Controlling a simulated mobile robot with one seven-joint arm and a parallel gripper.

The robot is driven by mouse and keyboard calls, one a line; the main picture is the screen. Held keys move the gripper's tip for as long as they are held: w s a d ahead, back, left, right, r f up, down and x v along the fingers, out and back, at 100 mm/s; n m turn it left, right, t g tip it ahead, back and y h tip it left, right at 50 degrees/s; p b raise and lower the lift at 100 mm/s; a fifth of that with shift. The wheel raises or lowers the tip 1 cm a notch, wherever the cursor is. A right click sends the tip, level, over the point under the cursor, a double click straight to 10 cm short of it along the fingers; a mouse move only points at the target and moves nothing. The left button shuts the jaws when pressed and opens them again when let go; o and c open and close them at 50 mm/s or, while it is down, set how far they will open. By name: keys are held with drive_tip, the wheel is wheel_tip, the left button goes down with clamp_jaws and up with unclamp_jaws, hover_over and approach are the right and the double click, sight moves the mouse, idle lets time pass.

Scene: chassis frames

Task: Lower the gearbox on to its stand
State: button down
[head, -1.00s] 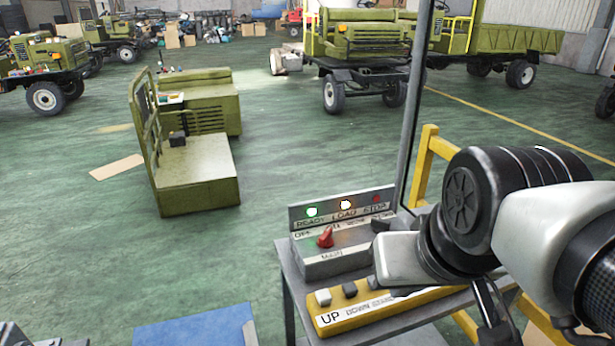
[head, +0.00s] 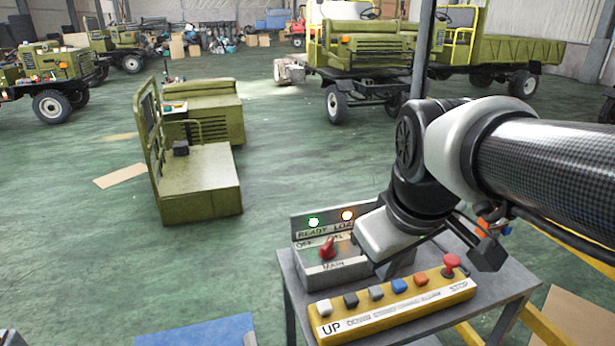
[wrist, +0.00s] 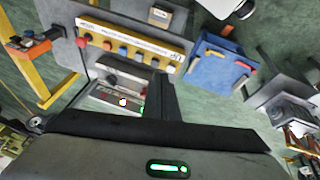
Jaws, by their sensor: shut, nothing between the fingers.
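The yellow button panel (head: 395,312) lies on a grey table, with a white UP button (head: 323,307), several coloured buttons and a red STOP knob (head: 451,263). Behind it stands the grey control box (head: 335,272) with a red MAIN switch (head: 327,248); its READY lamp is green and LOAD lamp lit. My shut, empty gripper (head: 400,266) is over the table beside the box and behind the panel. The wrist view shows my gripper (wrist: 163,92) in front of the panel (wrist: 130,45). A grey machine part (wrist: 290,113) shows there; I cannot tell whether it is the gearbox. No stand is identifiable.
A yellow frame (wrist: 57,92) and a dark bracket (head: 490,255) with an orange part stand right of the panel in the head view. A blue tray (wrist: 212,72) holds coloured items. A green cab body (head: 200,185) stands on the open floor at left; trucks are behind.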

drive_tip(key=w+f+n+g, duration=0.2)
drive_tip(key=w+f+n, duration=0.2)
drive_tip(key=w+n, duration=0.6)
drive_tip(key=n+g, duration=0.2)
drive_tip(key=n, duration=0.4)
hover_over(351, 298)
wheel_tip(351, 298, down, 7)
drive_tip(key=shift+w+f, duration=0.15)
drive_tip(key=shift+f, duration=0.1)
wheel_tip(351, 298, down, 14)
drive_tip(key=shift+r+p, duration=0.15)
drive_tip(key=shift+p, duration=0.2)
